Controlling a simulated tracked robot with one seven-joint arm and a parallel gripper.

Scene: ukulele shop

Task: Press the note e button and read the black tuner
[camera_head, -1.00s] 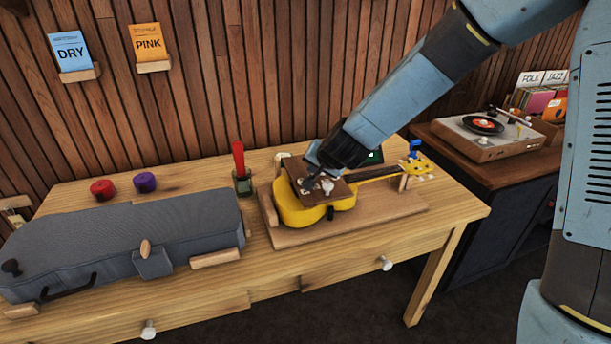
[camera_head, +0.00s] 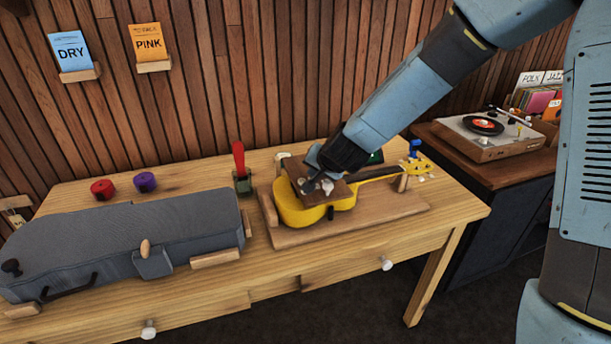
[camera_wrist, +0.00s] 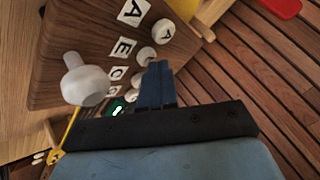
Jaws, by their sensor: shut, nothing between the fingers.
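The brown note box (camera_head: 340,190) sits over the yellow ukulele (camera_head: 295,212). In the wrist view the box (camera_wrist: 55,65) carries labels A, E, C and apparently G beside round white buttons. The white button by the E label (camera_wrist: 146,55) is right at my gripper (camera_wrist: 157,66). My gripper's blue fingers are shut together and empty; I cannot tell whether they touch the button. In the head view my gripper (camera_head: 315,183) is over the box.
A larger white knob (camera_wrist: 84,80) stands on the box. A grey case (camera_head: 125,240) lies at left. A red-handled thing in a jar (camera_head: 240,172) stands behind.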

